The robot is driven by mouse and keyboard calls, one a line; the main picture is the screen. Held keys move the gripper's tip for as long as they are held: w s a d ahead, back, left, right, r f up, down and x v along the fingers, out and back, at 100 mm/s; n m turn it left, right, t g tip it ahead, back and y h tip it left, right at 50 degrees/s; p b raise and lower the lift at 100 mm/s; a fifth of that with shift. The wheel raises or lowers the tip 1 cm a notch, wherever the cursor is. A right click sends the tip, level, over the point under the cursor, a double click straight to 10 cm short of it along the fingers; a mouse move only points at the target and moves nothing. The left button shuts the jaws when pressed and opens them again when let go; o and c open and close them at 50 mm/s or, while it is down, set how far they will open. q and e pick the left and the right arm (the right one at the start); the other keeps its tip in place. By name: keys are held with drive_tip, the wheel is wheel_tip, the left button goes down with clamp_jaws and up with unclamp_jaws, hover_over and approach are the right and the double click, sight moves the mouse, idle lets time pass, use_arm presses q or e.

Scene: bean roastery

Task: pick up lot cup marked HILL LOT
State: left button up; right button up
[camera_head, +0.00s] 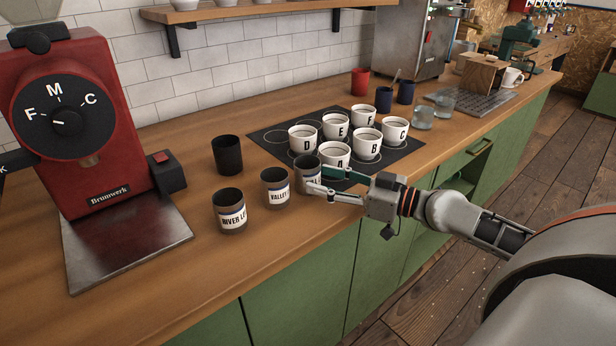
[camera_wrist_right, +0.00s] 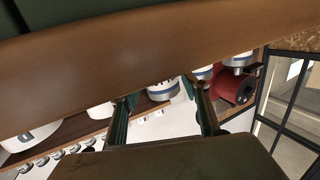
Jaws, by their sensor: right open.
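Three dark lot cups with white labels stand in a row near the counter's front edge. The nearest cup (camera_head: 230,211) reads RIVER, the middle cup (camera_head: 275,188) reads VALLEY, and the third cup (camera_head: 306,168) has its label mostly hidden by my right gripper; by elimination it seems the HILL LOT cup. My right gripper (camera_head: 318,181) is open at this third cup, coming from the right. In the right wrist view, a banded cup (camera_wrist_right: 163,91) shows between the open fingers (camera_wrist_right: 160,92). I cannot tell whether they touch it. My left gripper is not in view.
White lettered cups, including cup A (camera_head: 336,156), stand on a black mat (camera_head: 268,136) close behind the gripper. A plain black cup (camera_head: 227,155) stands behind the row. A red grinder (camera_head: 85,125) is at left. The counter front (camera_head: 190,285) is clear.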

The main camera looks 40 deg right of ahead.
sight(319, 180)
drive_tip(key=x, duration=0.2)
drive_tip(key=shift+w+f+p, duration=0.2)
drive_tip(key=shift+w+p, duration=0.1)
drive_tip(key=shift+w+a+p, duration=0.35)
drive_tip(key=shift+w, duration=0.25)
drive_tip(key=shift+w+a+f, duration=0.1)
drive_tip(key=shift+w+a, duration=0.1)
drive_tip(key=shift+w, duration=0.1)
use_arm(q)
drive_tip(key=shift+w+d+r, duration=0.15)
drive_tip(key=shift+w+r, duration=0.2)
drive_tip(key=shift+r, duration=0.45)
use_arm(e)
drive_tip(key=shift+w+f, duration=0.1)
drive_tip(key=shift+f, duration=0.05)
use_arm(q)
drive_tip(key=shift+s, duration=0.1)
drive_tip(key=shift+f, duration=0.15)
use_arm(e)
drive_tip(key=c, duration=0.9)
